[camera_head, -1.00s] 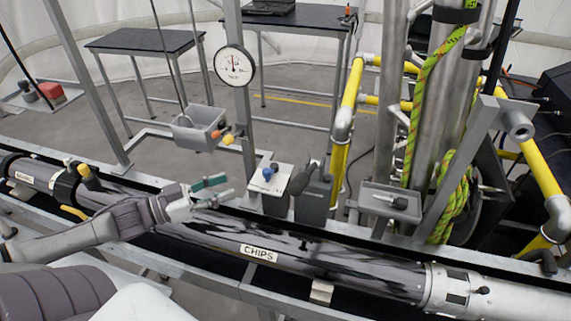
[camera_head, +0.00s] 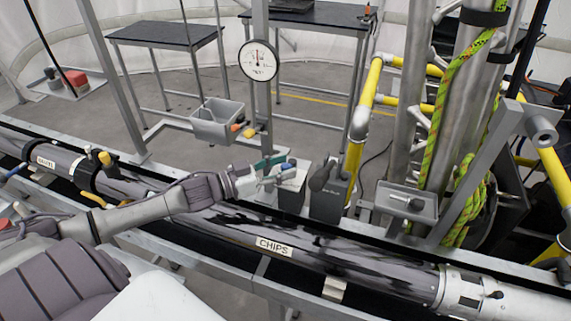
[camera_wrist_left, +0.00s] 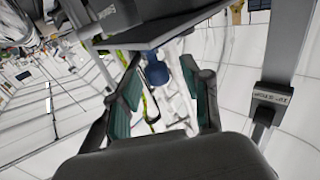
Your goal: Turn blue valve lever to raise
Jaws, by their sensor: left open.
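The blue valve lever (camera_head: 291,163) shows as a small blue knob on a pale box beside the rail, partly hidden by my left gripper. My left gripper (camera_head: 280,168) is open, its green-padded fingers reaching right toward the box. In the left wrist view the blue knob (camera_wrist_left: 156,73) is seen between and just beyond the open fingertips (camera_wrist_left: 161,68). I cannot tell whether a finger touches it. My right gripper is not in view.
A round gauge (camera_head: 258,60) is on a post behind the box. A grey box with a dark lever (camera_head: 322,176) stands just right of the valve. A grey bin (camera_head: 217,121) hangs to the left. The long pipe labelled CHIPS (camera_head: 274,247) runs in front.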

